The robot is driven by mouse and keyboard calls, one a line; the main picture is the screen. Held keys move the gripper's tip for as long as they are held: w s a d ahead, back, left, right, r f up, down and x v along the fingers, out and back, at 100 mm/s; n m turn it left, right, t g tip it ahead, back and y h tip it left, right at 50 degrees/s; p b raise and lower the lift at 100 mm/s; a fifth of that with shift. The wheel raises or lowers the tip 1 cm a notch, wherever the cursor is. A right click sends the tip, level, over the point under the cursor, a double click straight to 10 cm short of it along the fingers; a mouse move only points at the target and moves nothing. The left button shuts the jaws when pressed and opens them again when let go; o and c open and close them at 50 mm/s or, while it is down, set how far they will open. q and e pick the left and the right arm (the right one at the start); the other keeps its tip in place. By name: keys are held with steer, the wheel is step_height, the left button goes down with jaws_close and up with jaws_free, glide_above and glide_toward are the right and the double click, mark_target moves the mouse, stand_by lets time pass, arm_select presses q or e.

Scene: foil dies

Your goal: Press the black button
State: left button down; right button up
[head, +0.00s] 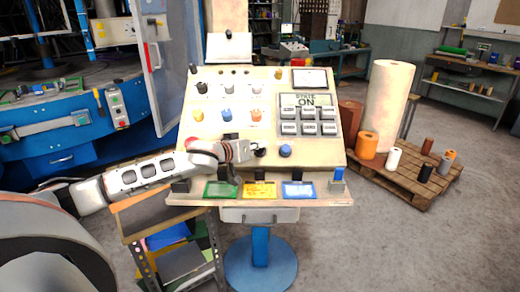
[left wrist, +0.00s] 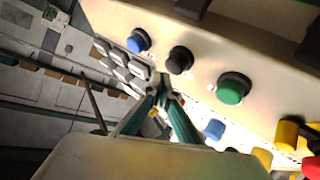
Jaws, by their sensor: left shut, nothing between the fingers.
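The black button (head: 260,151) is a round knob low on the cream control panel (head: 225,95), just left of the blue button (head: 285,151). In the left wrist view the black button (left wrist: 180,60) stands between the blue button (left wrist: 138,40) and the green button (left wrist: 233,88). My left gripper (head: 247,150) is shut and empty, its fingertips beside the black button. In the left wrist view its green-grey fingers meet at their tips (left wrist: 163,84), close to the black button; I cannot tell whether they touch it. My right gripper is not in view.
A ledge with switches and a green (head: 221,189), a yellow (head: 259,190) and a blue display (head: 299,190) runs along the panel's front. Several grey keys (head: 309,120) sit right of centre. A pallet (head: 415,180) with rolls stands to the right on open floor.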

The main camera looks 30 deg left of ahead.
arm_select(q)
steer(key=shift+f, duration=0.1)
steer(key=shift+w+a+f, duration=0.15)
steer(key=shift+w+f, duration=0.05)
steer(key=shift+f, duration=0.05)
steer(key=shift+w+a+f, duration=0.2)
steer(key=shift+w+f, duration=0.05)
steer(key=shift+f, duration=0.25)
stand_by(1.1)
steer(key=shift+s+d+r+p, duration=0.15)
steer(key=shift+s+r+p, duration=0.2)
steer(key=shift+p, duration=0.3)
steer(key=shift+s+d+r+p, duration=0.1)
steer(key=shift+d+r+p, duration=0.05)
steer(key=shift+r+p, duration=0.4)
steer(key=shift+f, duration=0.1)
